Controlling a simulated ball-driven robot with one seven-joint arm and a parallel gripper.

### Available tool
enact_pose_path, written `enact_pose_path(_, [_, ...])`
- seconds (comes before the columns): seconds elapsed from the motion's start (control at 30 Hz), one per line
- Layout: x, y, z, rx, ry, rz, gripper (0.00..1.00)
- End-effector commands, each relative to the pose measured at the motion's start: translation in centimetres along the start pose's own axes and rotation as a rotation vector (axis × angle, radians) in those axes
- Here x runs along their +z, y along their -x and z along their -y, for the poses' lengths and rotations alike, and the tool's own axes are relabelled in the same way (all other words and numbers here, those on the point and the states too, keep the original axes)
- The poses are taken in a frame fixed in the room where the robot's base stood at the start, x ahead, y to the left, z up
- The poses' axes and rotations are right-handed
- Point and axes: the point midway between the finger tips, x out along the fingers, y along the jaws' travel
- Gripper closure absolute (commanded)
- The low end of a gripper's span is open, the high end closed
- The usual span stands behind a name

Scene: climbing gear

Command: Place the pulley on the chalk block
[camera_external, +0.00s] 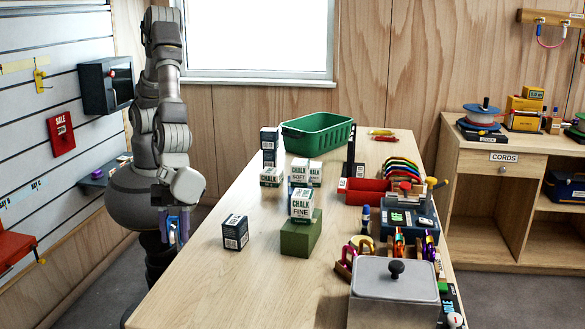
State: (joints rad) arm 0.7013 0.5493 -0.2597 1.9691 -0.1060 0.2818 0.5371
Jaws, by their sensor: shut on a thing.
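My gripper (176,232) points down at the left side of the table, left of the dark box. It is shut on a small blue and purple thing (183,222), which looks like the pulley; the fingers and its small size hide its shape. White chalk blocks stand on the table. One marked FINE (301,205) sits on top of a green box (301,237). One marked SOFT (299,171) is in a group behind it, with another chalk block (315,172) at its right and one (271,176) at its left. My gripper is apart from all of them.
A dark box (235,232) stands on the table between my gripper and the green box. A green bin (317,133) is at the back. A red tray (363,191), colourful gear and a lidded grey box (393,283) crowd the right side. The front left tabletop is clear.

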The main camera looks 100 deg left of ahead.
Motion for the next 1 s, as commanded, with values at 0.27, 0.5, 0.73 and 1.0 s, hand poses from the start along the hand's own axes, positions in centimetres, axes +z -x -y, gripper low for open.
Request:
enact_pose_path(0.27, [7.1,6.0,8.0,-0.100,0.228,-0.004,0.95])
enact_pose_path(0.5, [19.1,13.9,13.0,-0.237,0.558,-0.006,0.95])
enact_pose_path(0.73, [32.1,19.6,11.5,-0.385,0.921,-0.006,0.95])
enact_pose_path(1.0, [40.2,21.6,6.8,-0.498,1.198,-0.001,0.95])
